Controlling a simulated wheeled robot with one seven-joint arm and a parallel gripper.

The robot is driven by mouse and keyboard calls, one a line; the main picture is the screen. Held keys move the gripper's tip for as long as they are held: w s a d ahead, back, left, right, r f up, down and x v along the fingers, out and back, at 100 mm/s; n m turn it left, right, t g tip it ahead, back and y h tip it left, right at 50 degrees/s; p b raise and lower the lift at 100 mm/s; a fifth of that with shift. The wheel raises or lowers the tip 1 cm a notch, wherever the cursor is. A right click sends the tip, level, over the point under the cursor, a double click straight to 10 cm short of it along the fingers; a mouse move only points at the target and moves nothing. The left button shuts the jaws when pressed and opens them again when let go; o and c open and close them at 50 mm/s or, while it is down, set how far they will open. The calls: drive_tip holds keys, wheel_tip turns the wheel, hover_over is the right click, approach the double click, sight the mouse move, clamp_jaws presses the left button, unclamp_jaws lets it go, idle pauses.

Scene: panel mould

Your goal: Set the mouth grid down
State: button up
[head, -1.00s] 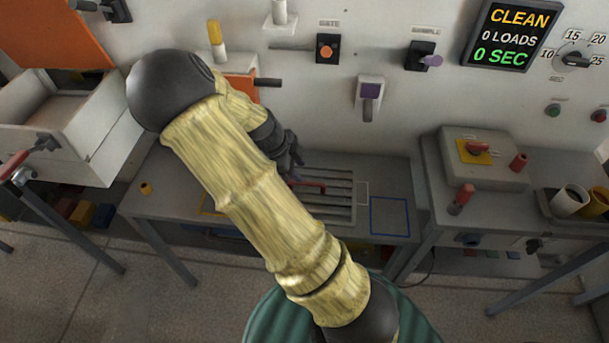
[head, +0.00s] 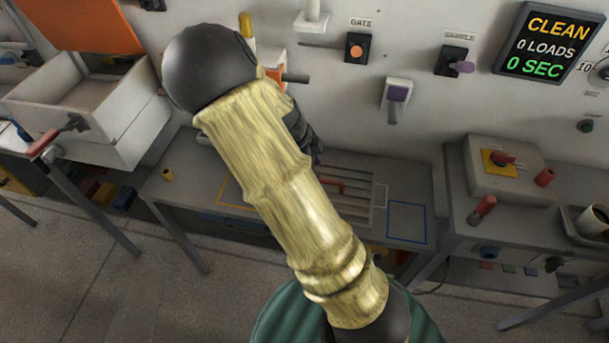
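The mouth grid (head: 362,190), a grey slatted panel with a red handle (head: 332,186), shows on the grey bench to the right of my arm. Its left part is hidden behind my arm. I cannot tell whether it lies flat on the bench or just above it. My gripper (head: 314,158) is dark and mostly covered by my arm. It shows just above the red handle in the picture. Its fingers are too hidden to tell whether they are open, shut or touching the handle.
A blue outline (head: 407,222) marks empty bench to the right of the grid, and a yellow outline (head: 228,193) shows at left. A white bin (head: 95,105) stands at far left. A control box (head: 500,165) stands at right.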

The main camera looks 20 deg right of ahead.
drive_tip(key=s+a+r+n+t+y, duration=0.1)
drive_tip(key=s+a+r+n, duration=0.3)
drive_tip(key=n, duration=0.7)
drive_tip(key=s+a+r+n+t+y, duration=0.2)
drive_tip(key=s+n, duration=0.5)
drive_tip(key=n, duration=0.5)
wheel_tip(320, 180, up, 3)
drive_tip(key=shift+s+a+r+y, duration=0.1)
drive_tip(key=shift+s+a+y, duration=0.1)
drive_tip(key=shift+a+y, duration=0.8)
drive_tip(key=shift+a+h, duration=0.25)
drive_tip(key=shift+h, duration=0.05)
